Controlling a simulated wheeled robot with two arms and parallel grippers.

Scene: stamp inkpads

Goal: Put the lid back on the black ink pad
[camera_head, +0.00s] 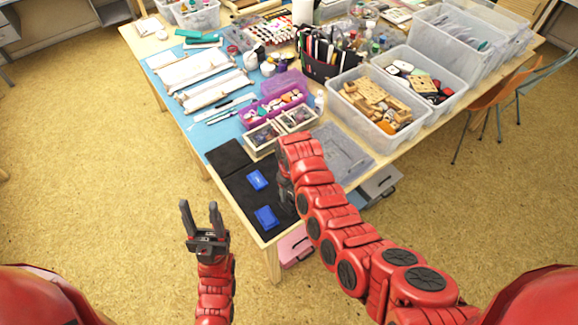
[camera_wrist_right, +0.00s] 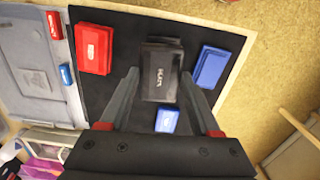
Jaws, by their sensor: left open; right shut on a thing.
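In the right wrist view, a black lid (camera_wrist_right: 156,76) with pale lettering is between the fingertips of my right gripper (camera_wrist_right: 160,78), which is shut on it. The black ink pad blends with the dark mat, and I cannot tell whether the lid sits on it or just above it. In the head view my right gripper (camera_head: 286,190) is low over the black mat, mostly hidden by my red arm. My left gripper (camera_head: 202,216) is open and empty, over the floor left of the table.
Blue ink pads (camera_head: 257,180) (camera_head: 266,217) lie on the black mat (camera_head: 232,158) close to the right gripper. A red ink pad (camera_wrist_right: 94,48) is on the mat in the right wrist view. Wooden boxes (camera_head: 262,138) and a clear bin (camera_head: 380,115) stand behind.

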